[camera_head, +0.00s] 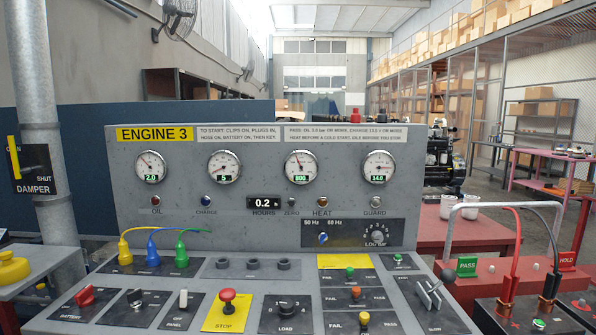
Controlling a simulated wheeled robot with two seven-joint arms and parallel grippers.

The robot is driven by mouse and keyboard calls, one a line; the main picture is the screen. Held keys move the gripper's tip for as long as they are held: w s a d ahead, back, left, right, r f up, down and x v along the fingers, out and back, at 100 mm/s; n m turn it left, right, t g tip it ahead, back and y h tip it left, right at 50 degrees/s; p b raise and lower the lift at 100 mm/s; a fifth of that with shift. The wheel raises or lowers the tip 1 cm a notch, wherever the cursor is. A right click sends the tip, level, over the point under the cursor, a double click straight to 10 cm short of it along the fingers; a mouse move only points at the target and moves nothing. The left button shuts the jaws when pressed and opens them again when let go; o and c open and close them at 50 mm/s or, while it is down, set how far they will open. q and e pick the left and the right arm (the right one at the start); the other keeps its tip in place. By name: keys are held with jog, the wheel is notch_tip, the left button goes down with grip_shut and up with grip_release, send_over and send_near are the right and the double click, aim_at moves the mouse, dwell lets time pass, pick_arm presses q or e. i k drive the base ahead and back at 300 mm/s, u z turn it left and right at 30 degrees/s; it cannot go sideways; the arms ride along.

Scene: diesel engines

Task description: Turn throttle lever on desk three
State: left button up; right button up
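The desk marked ENGINE 3 (155,134) fills the middle of the head view, with its grey gauge panel upright behind a sloping control top. Neither of my grippers shows in this view.
Yellow, blue and green plugs (153,257) sit at the left.

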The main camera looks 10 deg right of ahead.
aim_at(448, 277)
jog(key=z, duration=1.4)
